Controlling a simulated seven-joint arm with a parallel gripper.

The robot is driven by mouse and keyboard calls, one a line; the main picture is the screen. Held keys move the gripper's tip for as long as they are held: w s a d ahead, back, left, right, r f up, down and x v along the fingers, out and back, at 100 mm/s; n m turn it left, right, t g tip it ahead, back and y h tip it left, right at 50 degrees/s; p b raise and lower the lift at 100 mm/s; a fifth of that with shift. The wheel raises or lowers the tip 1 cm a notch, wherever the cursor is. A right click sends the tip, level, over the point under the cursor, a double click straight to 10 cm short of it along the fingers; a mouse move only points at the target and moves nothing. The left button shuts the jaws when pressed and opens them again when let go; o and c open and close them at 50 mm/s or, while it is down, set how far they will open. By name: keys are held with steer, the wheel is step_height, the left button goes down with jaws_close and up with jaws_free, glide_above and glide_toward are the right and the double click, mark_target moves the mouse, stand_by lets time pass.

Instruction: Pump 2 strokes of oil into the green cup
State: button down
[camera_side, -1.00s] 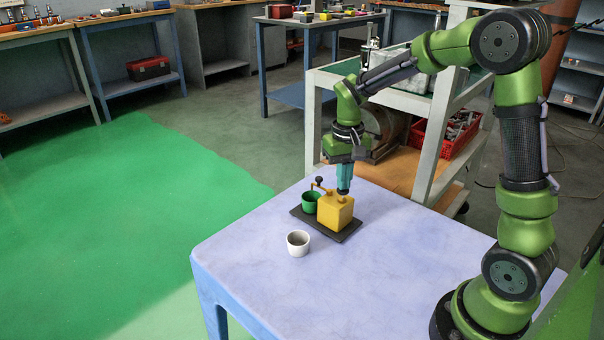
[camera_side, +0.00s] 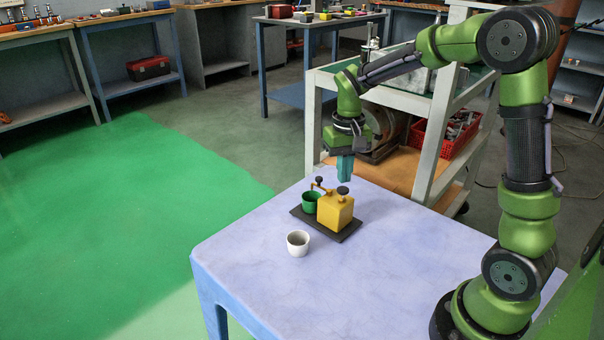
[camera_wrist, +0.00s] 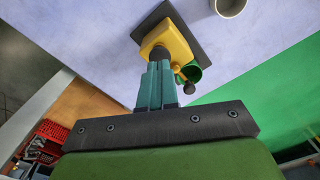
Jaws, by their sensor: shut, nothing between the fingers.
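A yellow oil dispenser (camera_side: 336,212) stands on a dark base plate (camera_side: 349,233) on the table. It has a dark round pump knob (camera_side: 343,190) on top and a thin spout arm with a second dark knob (camera_side: 318,180). The green cup (camera_side: 310,202) stands on the plate beside the dispenser, under the spout side; it is partly hidden behind the dispenser in the wrist view (camera_wrist: 192,72).
A white cup (camera_side: 298,244) stands on the pale table (camera_side: 400,262) in front of the plate. A cart (camera_side: 437,150) with a red crate (camera_side: 455,135) is behind the table. The table's right side is clear.

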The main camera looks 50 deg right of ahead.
steer(key=shift+r, duration=2.75)
steer(key=shift+f, duration=0.4)
steer(key=s+a+r+n+t+y, duration=0.1)
steer(key=s+a+r+t, duration=0.1)
steer(key=s+a, duration=0.3)
steer(key=s+a+r+n+t+y, duration=0.1)
steer(key=s+a+r+t, duration=0.2)
steer(key=s, duration=0.6)
steer(key=shift+a+r+t, duration=0.15)
steer(key=shift+a+t, duration=0.95)
steer(key=shift+a, duration=0.55)
